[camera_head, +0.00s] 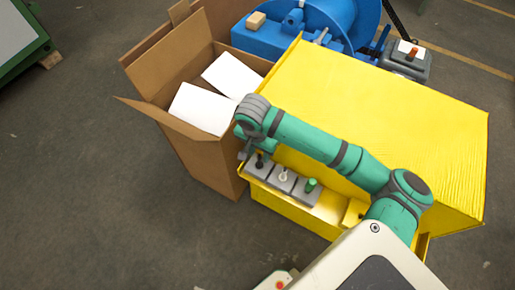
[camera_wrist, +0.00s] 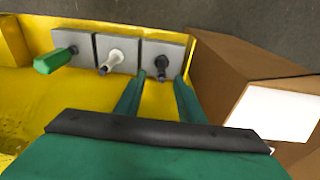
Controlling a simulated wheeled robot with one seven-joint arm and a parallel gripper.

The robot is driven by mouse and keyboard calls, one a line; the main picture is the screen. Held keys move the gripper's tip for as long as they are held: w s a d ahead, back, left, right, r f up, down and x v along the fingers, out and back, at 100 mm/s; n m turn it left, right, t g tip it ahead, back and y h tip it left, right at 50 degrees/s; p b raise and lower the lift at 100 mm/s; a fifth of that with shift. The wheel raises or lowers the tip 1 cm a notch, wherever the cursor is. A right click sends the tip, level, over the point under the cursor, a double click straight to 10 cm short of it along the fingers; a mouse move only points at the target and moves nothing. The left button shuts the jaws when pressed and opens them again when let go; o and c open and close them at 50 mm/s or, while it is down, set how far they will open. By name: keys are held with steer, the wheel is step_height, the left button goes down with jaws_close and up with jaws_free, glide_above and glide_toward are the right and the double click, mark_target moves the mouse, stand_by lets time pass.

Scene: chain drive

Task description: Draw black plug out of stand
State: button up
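The black plug (camera_wrist: 161,66) sits in a grey square stand (camera_wrist: 174,49), at the right end of a row in the wrist view. In the head view the black plug (camera_head: 260,162) is partly hidden by my arm's end. My gripper (camera_wrist: 161,77) is open, with two green fingers reaching toward the stand. The black plug appears between the fingertips, with visible gaps on both sides. No contact shows. In the head view my gripper (camera_head: 246,150) is beside the black plug, mostly hidden behind the wrist.
A white plug (camera_wrist: 110,61) and a green plug (camera_wrist: 52,60) stand in neighbouring grey blocks on a yellow ledge. A cardboard box (camera_head: 219,166) with white sheets is close beside the black plug's stand. A large yellow cabinet (camera_head: 390,110) rises behind the row.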

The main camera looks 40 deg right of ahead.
mark_target(259, 158)
steer(key=f, duration=0.7)
steer(key=shift+w+d+f, duration=0.2)
steer(key=shift+w+d, duration=0.05)
steer(key=shift+d, duration=0.1)
steer(key=shift+c, duration=0.6)
jaws_close()
